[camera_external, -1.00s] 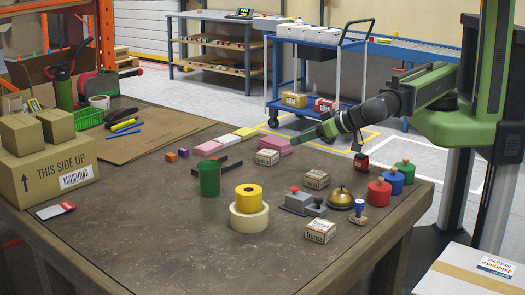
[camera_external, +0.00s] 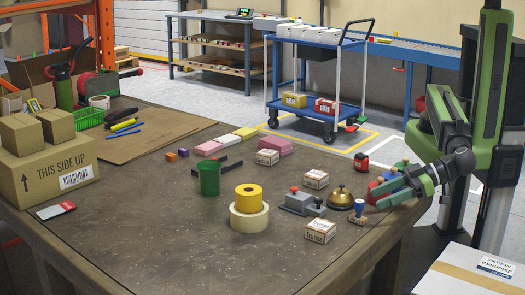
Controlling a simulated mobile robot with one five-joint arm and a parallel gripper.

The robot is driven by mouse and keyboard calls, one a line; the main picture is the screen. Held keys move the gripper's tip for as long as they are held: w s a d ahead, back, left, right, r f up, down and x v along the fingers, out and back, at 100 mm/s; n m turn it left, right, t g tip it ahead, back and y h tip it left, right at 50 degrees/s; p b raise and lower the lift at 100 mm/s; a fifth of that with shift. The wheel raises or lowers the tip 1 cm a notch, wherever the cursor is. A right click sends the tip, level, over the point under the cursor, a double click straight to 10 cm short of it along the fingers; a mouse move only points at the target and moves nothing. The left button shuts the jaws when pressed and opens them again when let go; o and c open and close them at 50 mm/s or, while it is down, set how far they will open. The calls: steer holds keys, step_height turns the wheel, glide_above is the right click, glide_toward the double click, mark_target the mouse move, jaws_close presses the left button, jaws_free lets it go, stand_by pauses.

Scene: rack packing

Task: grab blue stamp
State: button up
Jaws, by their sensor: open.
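The blue stamp (camera_external: 359,208), with a blue handle above a light brown base, stands upright near the right edge of the table, just right of the brass bell. My gripper (camera_external: 375,196) is low over the right end of the table, just right of the stamp. Its green-tipped fingers point left toward the stamp and are apart, with nothing seen between them. The red, blue and green jars behind are partly hidden by my gripper and arm.
The brass bell (camera_external: 341,198) stands close left of the stamp. The red jar (camera_external: 375,188) is right behind it. A grey device with a red knob (camera_external: 303,203), small boxes (camera_external: 320,231) and a red tape measure (camera_external: 361,162) are nearby. The front of the table is clear.

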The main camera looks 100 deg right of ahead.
mark_target(347, 223)
steer(key=b+x, duration=0.1)
steer(key=x, duration=0.4)
steer(key=b+x, duration=0.2)
steer(key=x, duration=0.3)
steer(key=shift+d+f+b, duration=0.15)
steer(key=shift+f+b, duration=0.1)
steer(key=shift+b, duration=0.05)
steer(key=shift+r, duration=0.1)
jaws_close()
